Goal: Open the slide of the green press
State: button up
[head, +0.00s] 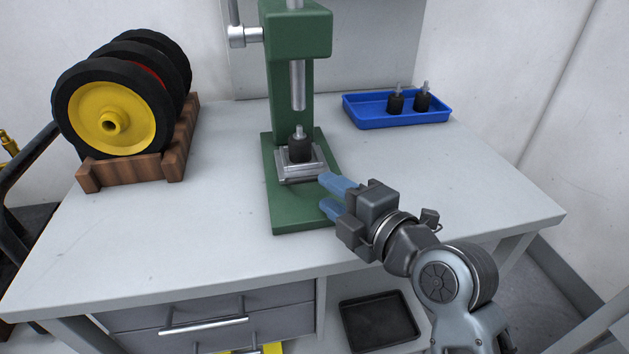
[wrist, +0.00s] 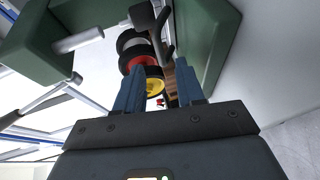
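The green press (head: 297,32) stands upright at the back middle of the table, its silver ram (head: 297,85) raised above the base. The silver slide (head: 301,165) sits on the green base, under the ram. A black cylinder with a metal stud (head: 300,148) stands on the slide. My gripper (head: 325,194) is at the front right of the slide, over the base's right edge. Its two blue fingers are apart with nothing between them. In the wrist view the press (wrist: 212,40) shows beyond the fingers; whether they touch the slide, I cannot tell.
A wooden rack (head: 140,167) with several black-tyred wheels (head: 112,108) stands at the left. A blue tray (head: 398,118) with two black cylinders is at the back right. The table (head: 170,240) is clear at the front left. A drawer (head: 205,322) is below.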

aim_at(311, 181)
jog(key=x, duration=0.5)
grip_shut()
dwell(0.3)
